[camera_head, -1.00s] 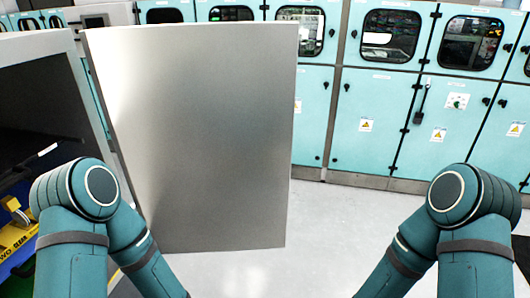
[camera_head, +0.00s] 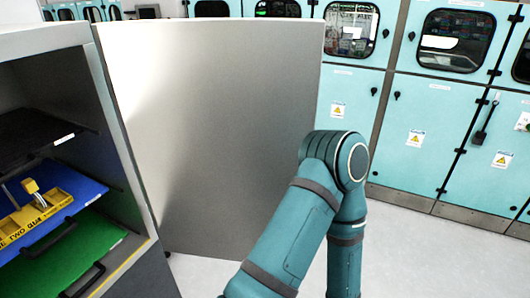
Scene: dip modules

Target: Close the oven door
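The oven is the grey cabinet (camera_head: 50,36) at the left in the head view, its front open. Its oven door (camera_head: 215,130) is a large flat grey panel, hinged at the cabinet's right edge and swung wide open. One of my arms, seen at its elbow, stands in front of the door's lower right part; I cannot tell whether it touches the door. Neither gripper shows in the head view.
Inside the oven are a black tray (camera_head: 35,135), a blue tray (camera_head: 88,186) with a yellow part (camera_head: 35,218) on it, and a green tray (camera_head: 85,250) with dark handles. Teal cabinets (camera_head: 430,120) line the back. Pale floor (camera_head: 400,245) is clear at lower right.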

